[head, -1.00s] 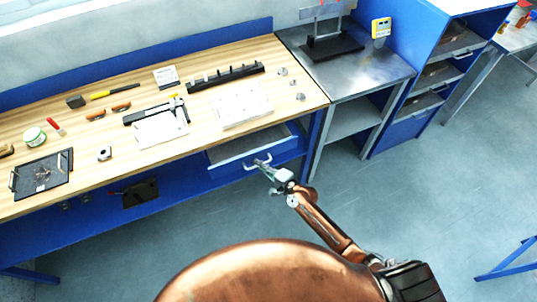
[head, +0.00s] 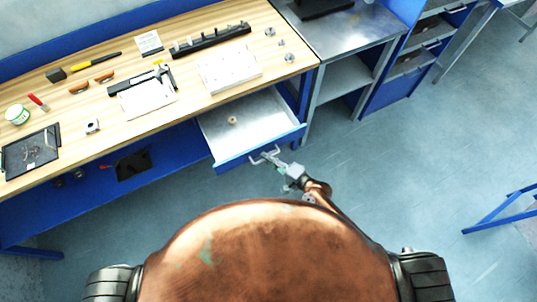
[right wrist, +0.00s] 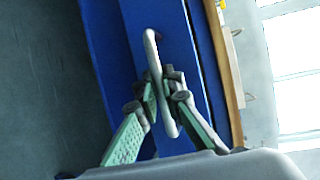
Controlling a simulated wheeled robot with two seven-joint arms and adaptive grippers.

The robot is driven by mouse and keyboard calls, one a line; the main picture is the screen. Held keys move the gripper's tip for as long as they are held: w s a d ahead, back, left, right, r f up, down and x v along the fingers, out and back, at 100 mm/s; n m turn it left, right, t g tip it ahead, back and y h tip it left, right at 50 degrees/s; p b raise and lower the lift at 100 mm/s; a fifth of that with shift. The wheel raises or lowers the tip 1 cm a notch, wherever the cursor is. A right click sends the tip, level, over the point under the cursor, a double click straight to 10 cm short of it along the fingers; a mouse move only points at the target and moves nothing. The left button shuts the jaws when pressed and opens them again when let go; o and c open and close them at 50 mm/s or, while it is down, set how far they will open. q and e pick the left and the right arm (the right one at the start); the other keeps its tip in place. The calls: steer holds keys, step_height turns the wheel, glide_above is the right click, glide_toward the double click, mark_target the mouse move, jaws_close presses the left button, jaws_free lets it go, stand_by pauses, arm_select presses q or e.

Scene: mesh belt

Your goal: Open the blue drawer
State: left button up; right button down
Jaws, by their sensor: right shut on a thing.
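The blue drawer (head: 228,156) under the wooden workbench is pulled well out, and its light grey inside shows in the head view. A small tan round thing (head: 232,120) lies in it. Its front (right wrist: 170,30) fills the middle of the right wrist view. The pale bar handle (right wrist: 151,48) is on that front. My right gripper (head: 275,160) is at the handle. In the right wrist view its fingers (right wrist: 162,95) are closed around the handle bar. My left gripper is not in view.
The workbench (head: 185,118) holds a white board (head: 228,68), a black rack (head: 210,40) and several tools. A metal side table (head: 345,38) and blue shelf unit (head: 385,85) stand to the right. The floor to the right of the drawer is clear.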

steer(key=c, duration=2.1)
jaws_free()
steer(key=v, duration=1.2)
